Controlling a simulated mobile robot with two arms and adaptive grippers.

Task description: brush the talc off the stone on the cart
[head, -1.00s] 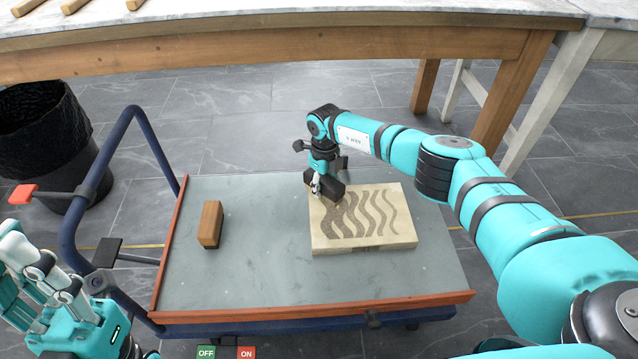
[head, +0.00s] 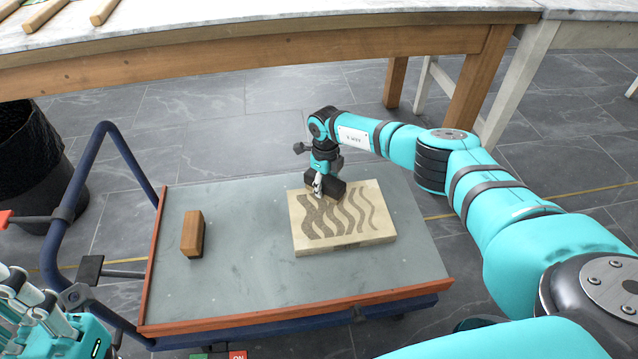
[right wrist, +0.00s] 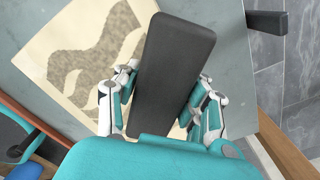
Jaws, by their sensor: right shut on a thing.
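The pale cream stone (head: 380,225) lies on the cart (head: 240,285), right of its middle. Brown wavy stripes run across its top; I cannot make out a separate layer of talc. My right gripper (head: 319,188) is over the stone's back left part, shut on a black block-shaped brush (head: 331,185). In the right wrist view the brush (right wrist: 172,60) sits between the two fingers, with the stone (right wrist: 50,75) beneath and to the left. The brush's underside is hidden, so I cannot tell whether it touches the stone. My left gripper (head: 25,305) is at the lower left, partly cut off.
A wooden block with a dark base (head: 193,233) stands on the cart's left part. The cart has a blue push handle (head: 125,160) at the left and raised red-brown edges. A black bin (head: 30,160) stands at left. A long wooden table (head: 260,75) crosses the back.

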